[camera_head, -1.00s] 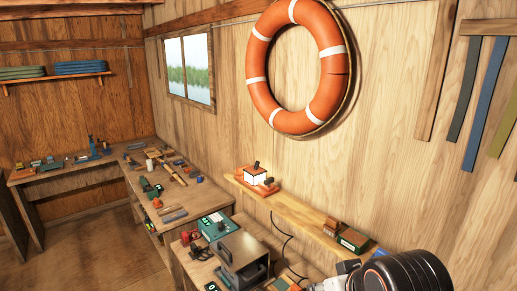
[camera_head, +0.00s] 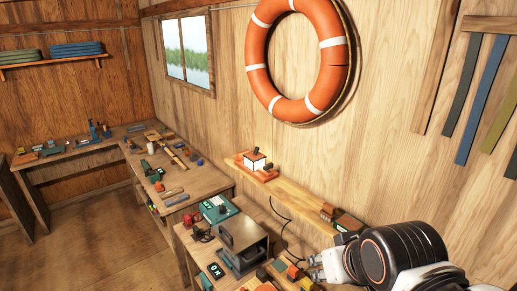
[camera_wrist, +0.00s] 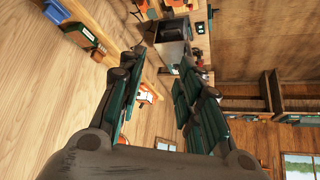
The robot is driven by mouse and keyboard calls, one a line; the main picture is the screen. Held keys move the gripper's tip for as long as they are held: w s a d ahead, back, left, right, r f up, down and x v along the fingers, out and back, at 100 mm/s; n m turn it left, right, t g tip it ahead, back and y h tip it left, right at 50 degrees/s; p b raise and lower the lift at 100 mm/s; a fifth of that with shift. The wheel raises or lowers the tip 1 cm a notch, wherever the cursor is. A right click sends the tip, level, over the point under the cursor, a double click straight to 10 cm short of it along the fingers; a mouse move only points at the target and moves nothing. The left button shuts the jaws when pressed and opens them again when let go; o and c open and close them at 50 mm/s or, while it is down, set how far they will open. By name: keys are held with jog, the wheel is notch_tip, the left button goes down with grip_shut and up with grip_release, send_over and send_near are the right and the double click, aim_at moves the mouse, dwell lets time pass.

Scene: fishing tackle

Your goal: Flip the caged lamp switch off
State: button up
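A small lamp-like object (camera_head: 255,162) with a glowing white body, dark top and orange base stands on the wall shelf in the head view. An orange object with a bright spot (camera_wrist: 147,95) shows beside the left finger in the wrist view and may be the same one. I cannot make out a cage or a switch lever for certain. A dark green block with white markings (camera_head: 215,270) lies on the near bench. My gripper (camera_head: 318,266) is over the right end of that bench, below the shelf. In the wrist view its fingers (camera_wrist: 161,65) are apart, with nothing between them.
A grey metal box (camera_head: 242,240) and a green box (camera_head: 216,208) stand on the near bench. A black cable hangs from the wall shelf (camera_head: 290,192). Brown and green boxes (camera_head: 340,217) sit at the shelf's right end, close to my arm. The floor at left is clear.

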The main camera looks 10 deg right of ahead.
jog(key=shift+f, duration=0.2)
jog(key=c, duration=0.5)
jog(key=shift+f+b, duration=0.4)
jog(key=shift+b, duration=0.2)
grip_shut()
notch_tip(320, 180, down, 34)
jog(key=b, duration=3.4)
jog(key=shift+w, duration=0.15)
